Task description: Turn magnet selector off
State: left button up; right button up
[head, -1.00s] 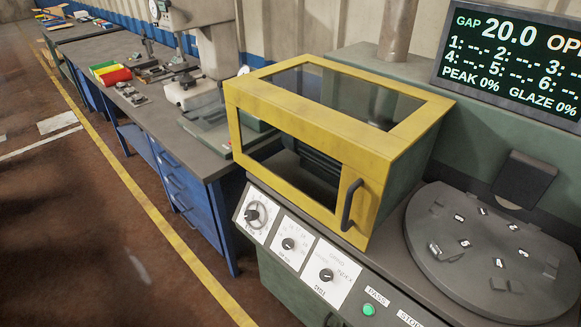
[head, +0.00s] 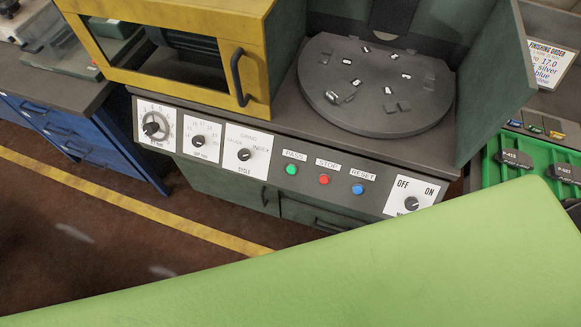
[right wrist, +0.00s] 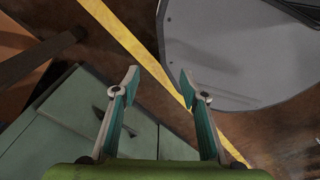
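The magnet selector (head: 411,203) is a small dark knob on a white plate marked OFF and ON, at the right end of the machine's front panel in the head view. The lower part of its plate is hidden behind a large green surface, likely my own arm. I cannot tell clearly which mark the knob points to. My right gripper (right wrist: 158,79) is open and empty in the right wrist view, with its two fingers apart above the floor and green cabinet doors. The selector does not show in that view. My left gripper is not in view.
The panel also has other knobs (head: 244,154) and green, red and blue buttons (head: 324,180). A round plate (head: 380,110) lies above it, beside a yellow-framed guard (head: 258,65). A green tray (head: 502,190) with dark parts stands at right. A grey rounded panel (right wrist: 225,55) shows in the wrist view.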

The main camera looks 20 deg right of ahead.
aim_at(412, 202)
jog(key=k+l+z, duration=0.1)
jog(key=z, duration=1.55)
jog(key=i+l, duration=0.05)
